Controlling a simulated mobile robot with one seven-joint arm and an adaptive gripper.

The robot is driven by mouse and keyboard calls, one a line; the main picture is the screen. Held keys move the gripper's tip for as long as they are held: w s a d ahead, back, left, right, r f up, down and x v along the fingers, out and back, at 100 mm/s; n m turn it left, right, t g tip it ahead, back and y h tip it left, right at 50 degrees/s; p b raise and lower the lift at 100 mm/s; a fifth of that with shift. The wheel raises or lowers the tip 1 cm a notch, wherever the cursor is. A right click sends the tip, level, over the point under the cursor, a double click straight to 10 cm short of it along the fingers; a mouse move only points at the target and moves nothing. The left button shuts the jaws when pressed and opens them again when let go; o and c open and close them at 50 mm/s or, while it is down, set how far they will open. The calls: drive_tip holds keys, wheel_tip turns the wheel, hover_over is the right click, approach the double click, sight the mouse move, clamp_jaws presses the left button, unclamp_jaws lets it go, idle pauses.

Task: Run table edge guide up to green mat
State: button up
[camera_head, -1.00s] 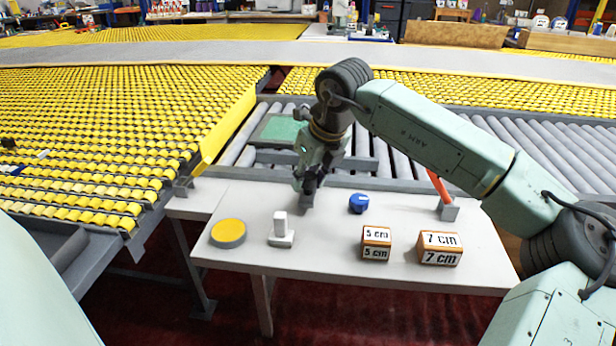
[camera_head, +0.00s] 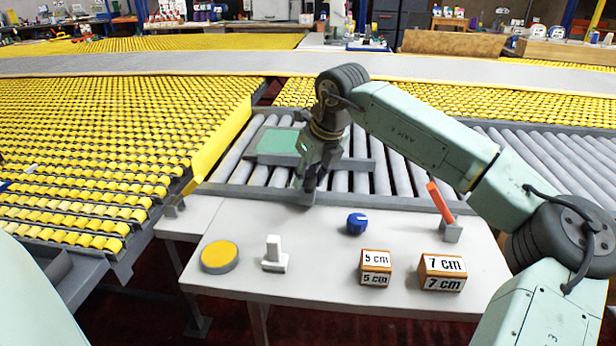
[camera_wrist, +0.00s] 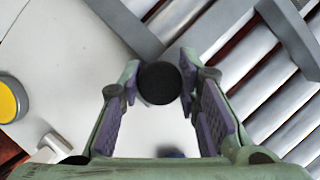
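The green mat (camera_head: 280,140) lies on the grey rollers behind the white table. A grey bar (camera_head: 355,164), which looks like the table edge guide, lies across the rollers at the mat's near edge. I cannot tell if they touch. The bar also shows at the upper right of the wrist view (camera_wrist: 288,38). My gripper (camera_head: 308,188) is at the roller table's front rail, pointing down. In the wrist view, its fingers (camera_wrist: 160,75) close around a round black knob (camera_wrist: 160,84). The knob's link to the bar is hidden.
The white table (camera_head: 320,255) holds a yellow-topped disc (camera_head: 220,255), a white handled block (camera_head: 274,255), a blue knob (camera_head: 357,223), 5 cm (camera_head: 376,268) and 7 cm (camera_head: 442,272) blocks, and an orange-handled tool (camera_head: 440,203). Rollers right of the bar are clear.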

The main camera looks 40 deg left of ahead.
drive_tip(key=o, duration=0.5)
drive_tip(key=v, duration=1.2)
idle(0.4)
